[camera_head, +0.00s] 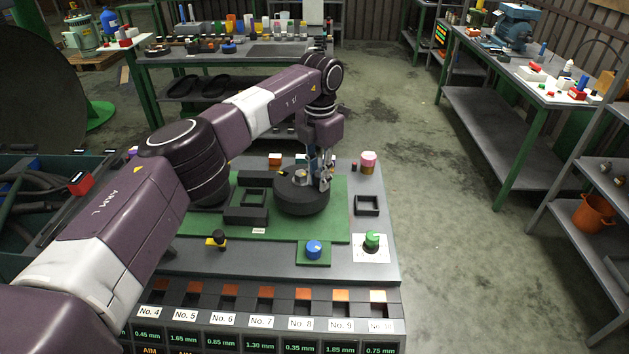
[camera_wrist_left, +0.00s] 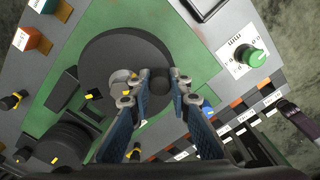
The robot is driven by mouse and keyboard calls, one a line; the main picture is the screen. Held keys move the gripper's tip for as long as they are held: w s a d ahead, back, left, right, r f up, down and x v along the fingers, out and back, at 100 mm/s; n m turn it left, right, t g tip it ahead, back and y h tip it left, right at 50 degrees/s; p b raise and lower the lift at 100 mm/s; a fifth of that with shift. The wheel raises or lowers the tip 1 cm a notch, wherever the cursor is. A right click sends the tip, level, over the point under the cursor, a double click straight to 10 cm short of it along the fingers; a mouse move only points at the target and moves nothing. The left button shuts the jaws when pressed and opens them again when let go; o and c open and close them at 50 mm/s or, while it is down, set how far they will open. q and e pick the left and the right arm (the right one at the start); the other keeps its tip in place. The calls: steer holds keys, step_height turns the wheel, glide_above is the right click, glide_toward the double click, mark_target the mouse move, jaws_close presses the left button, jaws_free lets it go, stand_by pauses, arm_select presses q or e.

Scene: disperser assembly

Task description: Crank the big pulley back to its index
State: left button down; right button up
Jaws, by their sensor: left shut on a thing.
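The big pulley (camera_head: 301,203), a thick black disc, lies flat on the green plate (camera_head: 335,228) of the workbench. In the left wrist view the pulley (camera_wrist_left: 100,60) has a pale grey hub (camera_wrist_left: 121,77) and a small yellow mark (camera_wrist_left: 95,94) near it. My left gripper (camera_head: 323,182) reaches down over the pulley's right side. In the left wrist view its fingers (camera_wrist_left: 156,89) are shut on a dark round crank knob (camera_wrist_left: 159,82), partly hidden between them.
Black square frames (camera_head: 247,204) stand left of the pulley. A blue knob (camera_head: 314,249) and a green knob (camera_head: 372,240) stand in front and to the right. A pink-topped post (camera_head: 368,162) stands behind right. Numbered slots line the front edge.

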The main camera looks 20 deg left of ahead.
arm_select(q)
steer(key=w+n, duration=0.1)
steer(key=n, duration=0.1)
steer(key=shift+w+d+r+n, duration=0.1)
steer(key=shift+w+n, duration=0.05)
steer(key=shift+n, duration=0.15)
steer(key=shift+w+n, duration=0.6)
steer(key=shift+n, duration=0.7)
steer(key=c, duration=2.1)
jaws_free()
step_height(320, 180, up, 7)
steer(key=shift+r, duration=0.2)
